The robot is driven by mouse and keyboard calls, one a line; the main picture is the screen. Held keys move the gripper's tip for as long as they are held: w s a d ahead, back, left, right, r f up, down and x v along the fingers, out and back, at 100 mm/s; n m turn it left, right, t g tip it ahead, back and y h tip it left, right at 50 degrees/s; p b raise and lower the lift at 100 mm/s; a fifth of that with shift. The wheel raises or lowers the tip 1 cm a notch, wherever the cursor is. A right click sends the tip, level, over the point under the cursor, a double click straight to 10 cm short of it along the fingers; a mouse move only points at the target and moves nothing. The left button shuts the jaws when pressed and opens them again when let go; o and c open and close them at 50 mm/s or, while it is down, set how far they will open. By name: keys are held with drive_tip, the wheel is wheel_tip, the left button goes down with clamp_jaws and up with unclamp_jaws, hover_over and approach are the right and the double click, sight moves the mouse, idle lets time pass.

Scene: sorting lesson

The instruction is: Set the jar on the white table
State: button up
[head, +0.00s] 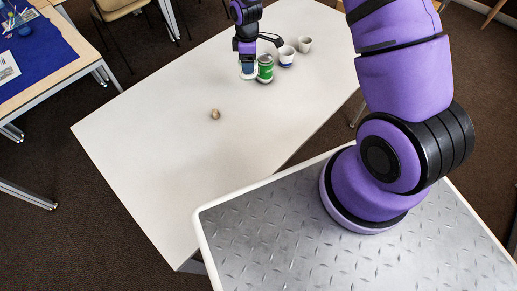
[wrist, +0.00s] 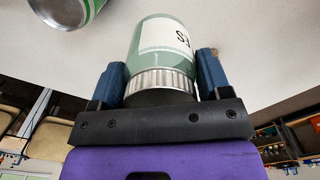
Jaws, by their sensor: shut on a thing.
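My gripper (head: 247,67) is over the far part of the white table (head: 170,145). In the wrist view its two blue fingers stand on either side of the jar (wrist: 158,45), shut on it near the ribbed metal lid. The jar is greenish glass with a white label bearing dark letters. In the head view the gripper hides most of the jar; a pale part of it (head: 247,76) shows below the fingers. I cannot tell whether its base touches the tabletop.
A green and white can (head: 265,68) stands close right of the gripper. Two white cups, one blue-based (head: 286,56) and one plain (head: 304,44), stand beyond it. A small brown object (head: 215,114) lies nearer me. The table's near left part is clear.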

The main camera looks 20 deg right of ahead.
drive_tip(key=m, duration=0.2)
drive_tip(key=d+m, duration=0.1)
drive_tip(key=m, duration=0.2)
drive_tip(key=s+d+m, duration=0.1)
drive_tip(key=m, duration=0.1)
drive_tip(key=shift+d+r, duration=0.25)
drive_tip(key=shift+r, duration=0.1)
drive_tip(key=m, duration=0.2)
drive_tip(key=d+m, duration=0.1)
drive_tip(key=m, duration=0.3)
drive_tip(key=shift+s+d+r, duration=0.2)
drive_tip(key=shift+s+d, duration=0.15)
